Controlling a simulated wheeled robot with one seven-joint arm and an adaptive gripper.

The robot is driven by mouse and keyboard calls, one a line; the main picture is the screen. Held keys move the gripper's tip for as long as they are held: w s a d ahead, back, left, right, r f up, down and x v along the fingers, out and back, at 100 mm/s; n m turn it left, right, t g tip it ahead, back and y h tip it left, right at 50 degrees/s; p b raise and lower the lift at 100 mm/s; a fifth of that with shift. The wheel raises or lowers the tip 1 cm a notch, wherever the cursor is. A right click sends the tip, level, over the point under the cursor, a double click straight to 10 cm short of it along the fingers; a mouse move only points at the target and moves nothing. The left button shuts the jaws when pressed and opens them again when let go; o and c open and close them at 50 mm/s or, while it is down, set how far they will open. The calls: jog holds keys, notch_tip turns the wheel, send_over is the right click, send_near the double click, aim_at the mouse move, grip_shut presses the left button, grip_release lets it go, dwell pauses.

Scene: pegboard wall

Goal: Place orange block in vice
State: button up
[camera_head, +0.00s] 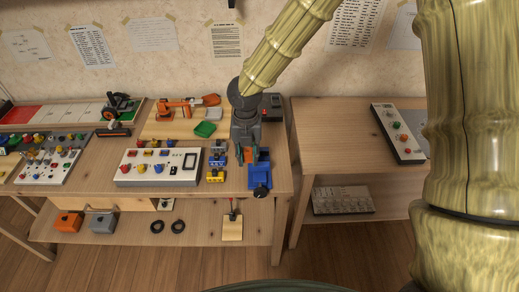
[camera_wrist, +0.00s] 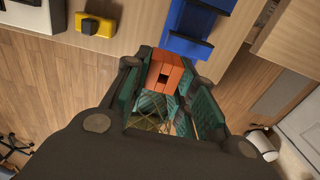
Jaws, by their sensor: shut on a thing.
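My gripper (camera_head: 246,155) reaches down over the front right part of the middle table, just left of the blue vice (camera_head: 259,172). It is shut on the orange block, of which only a small part shows between the fingers in the head view. In the wrist view the orange block (camera_wrist: 164,72) sits between the teal finger pads of my gripper (camera_wrist: 165,95). The vice (camera_wrist: 190,27) shows at the top there, beyond the block and apart from it. In the head view its dark round handle (camera_head: 261,191) points to the front table edge.
A yellow-and-black block (camera_head: 215,176) and blue parts stand left of my gripper. A white control panel (camera_head: 158,167) lies further left. A green tray (camera_head: 205,129) and an orange toy arm (camera_head: 185,105) are behind. A gap separates the right table (camera_head: 345,135).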

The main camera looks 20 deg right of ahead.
jog(key=w+d, duration=0.2)
jog(key=w+d+p, duration=0.1)
jog(key=d, duration=0.2)
jog(key=shift+w+f, duration=0.2)
jog(key=shift+w, duration=0.2)
notch_tip(320, 180, down, 4)
jog(key=shift+r+p, duration=0.15)
jog(key=shift+p, duration=0.35)
jog(key=shift+s+f, duration=0.15)
jog(key=shift+f, duration=0.4)
jog(key=o, duration=0.9)
jog(key=shift+f, duration=0.2)
jog(key=shift+r, duration=0.2)
notch_tip(320, 180, up, 13)
jog(key=shift+r+b, duration=0.1)
jog(key=shift+b, duration=0.5)
